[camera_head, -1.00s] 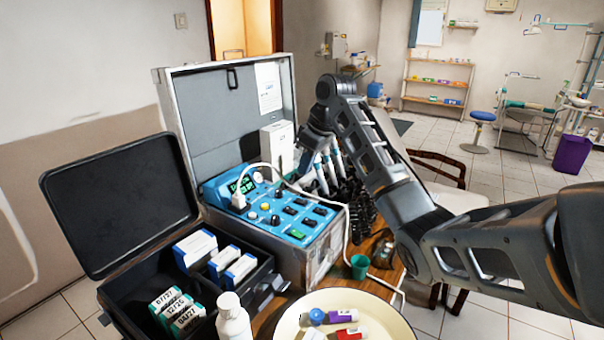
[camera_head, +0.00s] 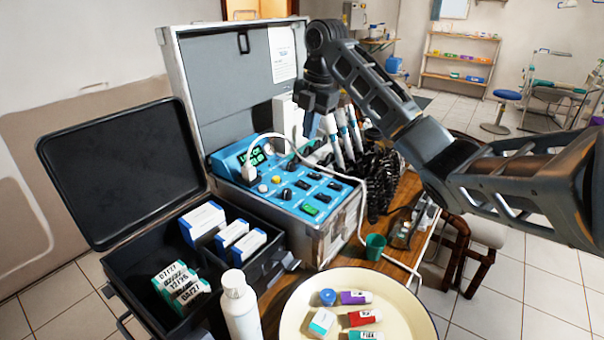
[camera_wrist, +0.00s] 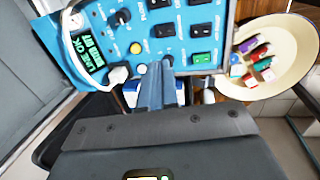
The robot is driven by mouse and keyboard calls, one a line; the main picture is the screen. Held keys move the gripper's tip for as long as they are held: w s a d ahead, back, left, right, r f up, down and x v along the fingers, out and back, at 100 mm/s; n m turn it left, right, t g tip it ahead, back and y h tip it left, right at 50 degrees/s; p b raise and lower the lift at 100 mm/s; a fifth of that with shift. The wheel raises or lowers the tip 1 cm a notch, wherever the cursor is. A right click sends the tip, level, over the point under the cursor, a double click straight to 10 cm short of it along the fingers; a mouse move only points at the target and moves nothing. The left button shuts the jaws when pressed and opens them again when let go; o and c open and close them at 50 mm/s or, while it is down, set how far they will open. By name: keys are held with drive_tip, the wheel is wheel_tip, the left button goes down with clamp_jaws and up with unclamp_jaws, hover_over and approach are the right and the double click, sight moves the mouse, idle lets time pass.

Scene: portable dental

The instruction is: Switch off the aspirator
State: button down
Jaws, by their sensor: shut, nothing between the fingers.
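The blue control panel (camera_head: 272,196) of the dental unit lies in the open silver case. It carries several black switches, a yellow button (camera_head: 276,179), knobs and a green lit display (camera_head: 252,158). One rocker switch (camera_head: 310,210) glows green near the front edge; it also shows in the wrist view (camera_wrist: 202,58). The other rockers look dark. I cannot read which label belongs to the aspirator. My gripper (camera_wrist: 168,62) is shut and empty, pointing at the panel. In the head view my gripper (camera_head: 307,128) hangs above the panel's back right part, apart from it.
A white plug and cable (camera_head: 250,172) arch over the panel's left. Handpieces (camera_head: 343,135) with black coiled hoses stand at its right. A black box (camera_head: 130,290), a white bottle (camera_head: 240,308), a green cup (camera_head: 375,246) and a cream tray (camera_head: 398,290) are in front.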

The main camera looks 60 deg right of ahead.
sight(301, 182)
idle(0.3)
drive_tip(key=f, duration=0.4)
drive_tip(key=w+f, duration=0.1)
drive_tip(key=f, duration=0.4)
drive_tip(key=w+f, duration=0.1)
drive_tip(key=f, duration=0.3)
drive_tip(key=shift+w+f, duration=0.15)
drive_tip(key=shift+f, duration=0.2)
drive_tip(key=shift+f, duration=0.1)
